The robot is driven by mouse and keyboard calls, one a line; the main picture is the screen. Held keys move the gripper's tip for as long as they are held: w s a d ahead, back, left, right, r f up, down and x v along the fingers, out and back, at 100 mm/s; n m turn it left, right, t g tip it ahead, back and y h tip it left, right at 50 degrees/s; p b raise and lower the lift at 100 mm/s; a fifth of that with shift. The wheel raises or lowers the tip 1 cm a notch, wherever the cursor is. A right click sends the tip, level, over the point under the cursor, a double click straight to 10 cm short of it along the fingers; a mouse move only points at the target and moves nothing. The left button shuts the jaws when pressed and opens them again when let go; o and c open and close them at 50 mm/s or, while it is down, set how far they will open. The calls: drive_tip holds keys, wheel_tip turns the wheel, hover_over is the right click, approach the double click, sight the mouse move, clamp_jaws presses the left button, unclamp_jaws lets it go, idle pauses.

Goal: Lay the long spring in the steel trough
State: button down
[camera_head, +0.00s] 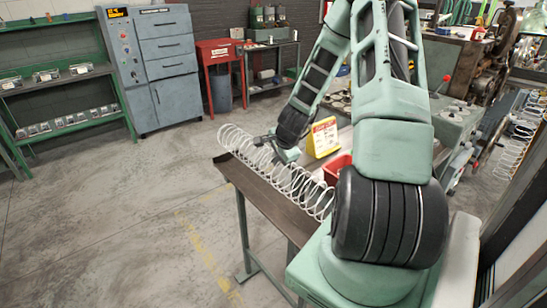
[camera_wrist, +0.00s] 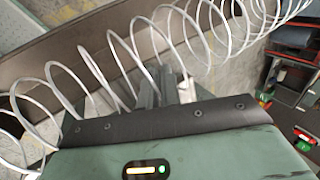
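The long spring (camera_head: 300,186) is a pale open wire coil running along the trough, at its far side in the head view. In the wrist view the long spring (camera_wrist: 92,72) crosses from lower left to upper right, its loops partly overlapping the trough. The steel trough (camera_head: 262,200) is a long brown channel on green legs; it also shows behind the coils (camera_wrist: 75,45). My gripper (camera_head: 272,142) is at the spring's middle. In the wrist view its grey fingers (camera_wrist: 165,88) are close together among the coils, apparently shut on the wire; the exact contact is hidden.
A yellow sign (camera_head: 323,137) and a red bin (camera_head: 337,167) stand beside the spring. More coiled springs (camera_head: 512,152) are at the right by machinery. A grey cabinet (camera_head: 165,65) and green shelves (camera_head: 70,128) stand at the back left. The floor left of the trough is clear.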

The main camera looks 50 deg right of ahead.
drive_tip(key=shift+f+b, duration=3.75)
drive_tip(key=shift+f, duration=0.95)
drive_tip(key=c, duration=1.5)
unclamp_jaws()
drive_tip(key=shift+c, duration=0.2)
drive_tip(key=v, duration=1.7)
drive_tip(key=shift+s+a+r, duration=0.1)
drive_tip(key=shift+s+r, duration=0.05)
drive_tip(key=shift+r, duration=0.05)
